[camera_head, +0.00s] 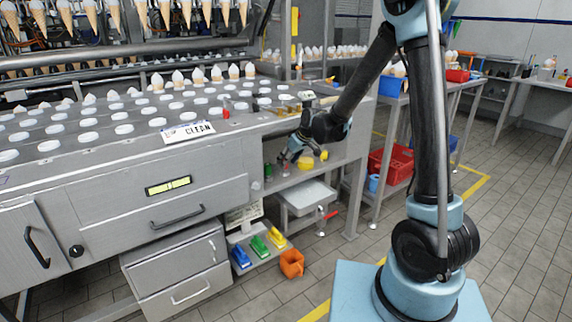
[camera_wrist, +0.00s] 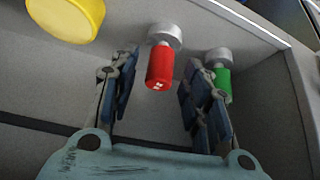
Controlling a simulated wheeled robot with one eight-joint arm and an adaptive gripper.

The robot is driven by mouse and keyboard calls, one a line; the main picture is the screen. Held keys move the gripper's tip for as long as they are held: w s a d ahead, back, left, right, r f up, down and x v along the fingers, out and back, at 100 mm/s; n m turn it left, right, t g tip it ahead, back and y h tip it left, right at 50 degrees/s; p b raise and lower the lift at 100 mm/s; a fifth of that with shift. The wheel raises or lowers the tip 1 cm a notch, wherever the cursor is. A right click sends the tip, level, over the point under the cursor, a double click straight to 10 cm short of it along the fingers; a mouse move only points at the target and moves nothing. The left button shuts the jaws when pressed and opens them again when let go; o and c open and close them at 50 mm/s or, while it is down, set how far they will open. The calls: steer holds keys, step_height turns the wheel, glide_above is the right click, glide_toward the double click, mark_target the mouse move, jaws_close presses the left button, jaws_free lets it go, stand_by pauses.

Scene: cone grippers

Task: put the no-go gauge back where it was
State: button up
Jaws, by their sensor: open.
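In the wrist view, a red-handled gauge (camera_wrist: 160,66) with a round metal end shows between the spread fingers of my gripper (camera_wrist: 164,78). Its red colour and small white marking suggest the no-go gauge, but I cannot read the marking. A similar green-handled gauge (camera_wrist: 223,84) is partly hidden behind the right finger. My gripper is open, and neither finger visibly presses on the red handle. In the head view, my gripper (camera_head: 296,150) is low beside the right end of the counter, over a metal shelf. The red-handled gauge is too small to make out surely there.
A yellow round object (camera_wrist: 66,16) lies left of the fingers. A metal wall or lip (camera_wrist: 240,22) runs behind the gauges. The counter (camera_head: 120,155) with a CLEAN sign (camera_head: 188,132) stands left of my arm. A lower tray (camera_head: 308,195) sits beneath the shelf.

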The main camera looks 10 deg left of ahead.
steer(key=s+d+r+m+h, duration=0.15)
steer(key=s+d, duration=0.35)
steer(key=d, duration=0.5)
steer(key=s+d+r+m, duration=0.2)
steer(key=s+d+r, duration=0.15)
steer(key=d, duration=0.65)
steer(key=s+d+r+m+h, duration=0.1)
steer(key=s+d+m, duration=0.1)
steer(key=s+d, duration=0.5)
steer(key=s+d+f+m+h, duration=0.1)
steer(key=s+d+m, duration=0.2)
steer(key=s+d, duration=0.4)
steer(key=s+d+m+g+h, duration=0.1)
steer(key=s+d+m+h, duration=0.1)
steer(key=s+d, duration=0.6)
steer(key=shift+d+f+m, duration=0.4)
steer(key=shift+d+m, duration=0.15)
steer(key=shift+d, duration=0.5)
